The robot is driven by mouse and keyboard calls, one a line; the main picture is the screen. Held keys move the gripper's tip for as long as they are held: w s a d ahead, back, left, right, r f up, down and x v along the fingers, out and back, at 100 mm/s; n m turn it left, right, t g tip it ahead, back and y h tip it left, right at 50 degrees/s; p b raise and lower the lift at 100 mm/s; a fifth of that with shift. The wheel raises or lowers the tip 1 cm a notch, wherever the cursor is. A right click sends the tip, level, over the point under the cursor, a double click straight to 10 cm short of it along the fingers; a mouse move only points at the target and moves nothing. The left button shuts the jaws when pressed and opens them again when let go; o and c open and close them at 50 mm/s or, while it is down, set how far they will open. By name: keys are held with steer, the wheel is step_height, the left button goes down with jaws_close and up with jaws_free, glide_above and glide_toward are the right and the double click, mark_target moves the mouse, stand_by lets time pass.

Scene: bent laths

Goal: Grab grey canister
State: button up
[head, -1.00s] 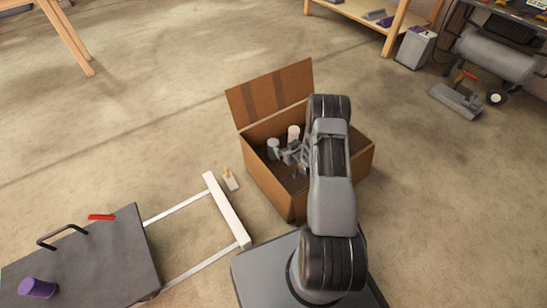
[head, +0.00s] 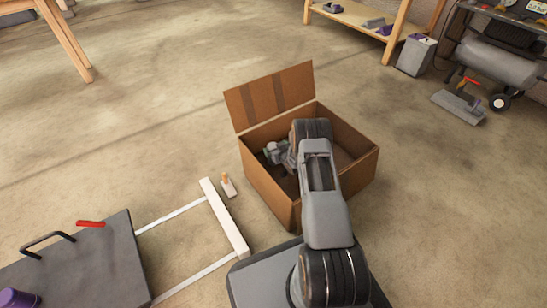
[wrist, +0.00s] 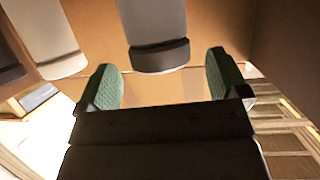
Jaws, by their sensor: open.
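In the wrist view, a light grey canister (wrist: 155,30) with a dark band at its lower end shows in the middle, cut off by the top edge. My gripper (wrist: 162,80) is open, with one green-padded finger on each side of the canister's lower end in the picture. I see no finger touching it, and I cannot tell how deep between the fingers it stands. A second pale cylinder (wrist: 45,38) is at the upper left. In the head view, my gripper (head: 272,153) is down inside the cardboard box (head: 267,187), and my arm hides the canisters.
The box's flap (head: 270,96) stands up at the back left, and its walls surround my gripper. A dark cart top (head: 80,270) with a purple cup (head: 18,298) is at the lower left. A small orange-tipped item (head: 228,186) lies on the floor left of the box.

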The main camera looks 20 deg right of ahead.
steer(key=shift+b+x, duration=0.5)
steer(key=shift+x, duration=0.95)
steer(key=shift+c, duration=0.4)
steer(key=c, duration=1.3)
